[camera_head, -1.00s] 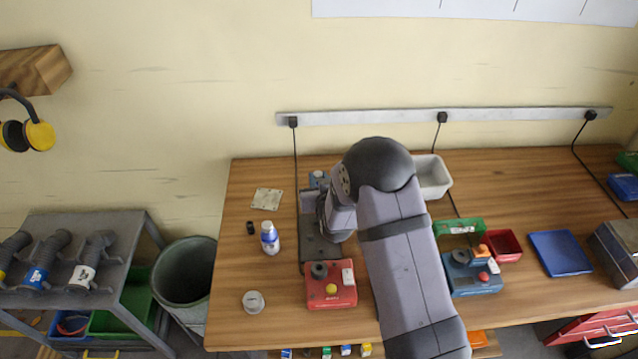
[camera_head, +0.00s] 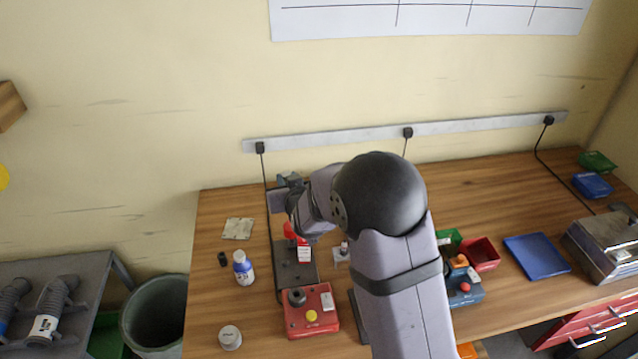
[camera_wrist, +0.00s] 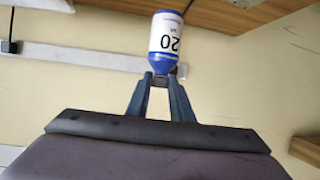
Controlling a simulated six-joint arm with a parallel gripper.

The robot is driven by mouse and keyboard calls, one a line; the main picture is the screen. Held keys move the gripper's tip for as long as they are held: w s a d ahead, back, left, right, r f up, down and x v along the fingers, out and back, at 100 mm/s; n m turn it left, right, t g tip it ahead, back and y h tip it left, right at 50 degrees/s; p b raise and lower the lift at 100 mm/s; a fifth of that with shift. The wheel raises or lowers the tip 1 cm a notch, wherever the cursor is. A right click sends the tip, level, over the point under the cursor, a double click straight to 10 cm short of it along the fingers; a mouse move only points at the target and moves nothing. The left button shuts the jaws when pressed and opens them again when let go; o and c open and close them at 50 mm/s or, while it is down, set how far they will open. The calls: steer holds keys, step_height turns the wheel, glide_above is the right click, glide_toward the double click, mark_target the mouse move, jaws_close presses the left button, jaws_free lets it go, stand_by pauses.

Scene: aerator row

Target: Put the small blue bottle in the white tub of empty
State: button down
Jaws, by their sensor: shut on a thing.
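The label reads upside down, and bench and wall also appear inverted there. In the head view my arm's wrist is over the left part of the bench, beside the grey stand; my fingertips and the held bottle cannot be made out clearly. The white tub is not visible; my elbow covers the back middle of the bench.
A blue-and-white bottle (camera_head: 243,268) stands at left, near a pale square plate (camera_head: 238,228) and a white round lid (camera_head: 230,337). A red item with a white label (camera_head: 302,246) is by the stand. A red-based device (camera_head: 312,310) is in front. A blue tray (camera_head: 537,256) is at right.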

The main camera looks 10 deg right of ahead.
steer(key=w+d+m+h+b, duration=0.3)
steer(key=d+b, duration=0.4)
steer(key=d, duration=2)
step_height(320, 180, down, 9)
steer(key=w+p, duration=0.1)
steer(key=shift+a+n+p, duration=0.15)
steer(key=shift+n+p, duration=0.15)
steer(key=shift+p, duration=0.05)
steer(key=shift+w+f, duration=0.1)
steer(key=shift+f, duration=0.15)
steer(key=shift+f, duration=0.15)
steer(key=c, duration=1.6)
jaws_free()
steer(key=shift+o, duration=0.2)
